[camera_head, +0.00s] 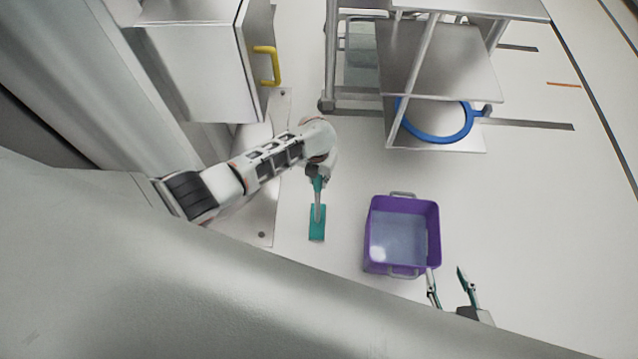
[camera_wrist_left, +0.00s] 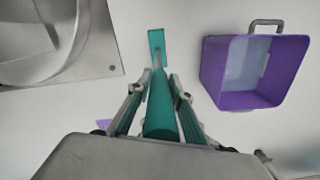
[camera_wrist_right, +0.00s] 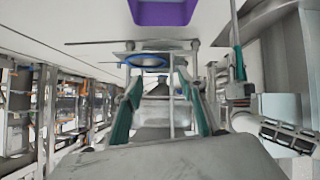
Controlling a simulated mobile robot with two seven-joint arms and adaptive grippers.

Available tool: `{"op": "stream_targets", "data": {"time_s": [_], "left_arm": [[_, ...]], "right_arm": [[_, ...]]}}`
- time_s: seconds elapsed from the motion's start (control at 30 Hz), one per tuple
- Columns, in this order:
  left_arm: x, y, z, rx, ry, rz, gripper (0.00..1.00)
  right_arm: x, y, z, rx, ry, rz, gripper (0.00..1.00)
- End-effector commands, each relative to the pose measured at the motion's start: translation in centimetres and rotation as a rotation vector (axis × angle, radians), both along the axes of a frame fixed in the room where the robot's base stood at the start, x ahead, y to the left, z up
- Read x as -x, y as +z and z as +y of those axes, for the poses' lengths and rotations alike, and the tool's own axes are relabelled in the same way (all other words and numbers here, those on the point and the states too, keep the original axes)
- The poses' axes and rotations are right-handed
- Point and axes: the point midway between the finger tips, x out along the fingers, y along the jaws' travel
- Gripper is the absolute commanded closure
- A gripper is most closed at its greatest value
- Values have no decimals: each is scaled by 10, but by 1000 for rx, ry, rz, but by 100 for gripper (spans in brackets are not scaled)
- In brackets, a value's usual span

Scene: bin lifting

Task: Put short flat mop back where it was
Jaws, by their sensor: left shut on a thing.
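The short flat mop has a teal handle and a flat teal head (camera_head: 317,223). In the head view it is left of the purple bin (camera_head: 402,222), apart from it. My left gripper (camera_head: 318,174) is shut on the mop's handle, which also shows between the fingers in the left wrist view (camera_wrist_left: 160,108). The head points away from the gripper; I cannot tell whether it touches the floor. My right gripper (camera_head: 449,280) is open and empty, close to the bin's near right corner. In the right wrist view its fingers (camera_wrist_right: 162,95) stand apart.
A metal shelf cart (camera_head: 440,62) with a blue ring (camera_head: 436,137) on its lower shelf stands at the back. A metal cabinet (camera_head: 195,70) with a yellow handle (camera_head: 270,66) stands at the back left. The floor right of the bin is clear.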

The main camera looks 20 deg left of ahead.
Motion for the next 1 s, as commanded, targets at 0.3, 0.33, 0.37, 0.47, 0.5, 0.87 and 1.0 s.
{"op": "stream_targets", "data": {"time_s": [0.3,0.33,0.37,0.47,0.5,0.87,1.0], "left_arm": [[2,-38,0,0,-1,5,100],[1,-37,0,0,-1,3,100],[1,-36,0,0,0,2,100],[0,-35,0,0,0,1,100],[1,-35,0,0,0,1,100],[2,-40,1,-1,0,4,63],[2,-40,1,-1,0,4,63]], "right_arm": [[5,-5,10,-15,15,7,60],[3,-2,10,-17,17,1,60],[2,0,10,-17,16,-2,60],[0,1,10,-16,16,-5,60],[0,0,10,-17,15,-4,60],[0,-3,7,-13,10,-1,60],[0,-4,7,-13,10,-1,60]]}}
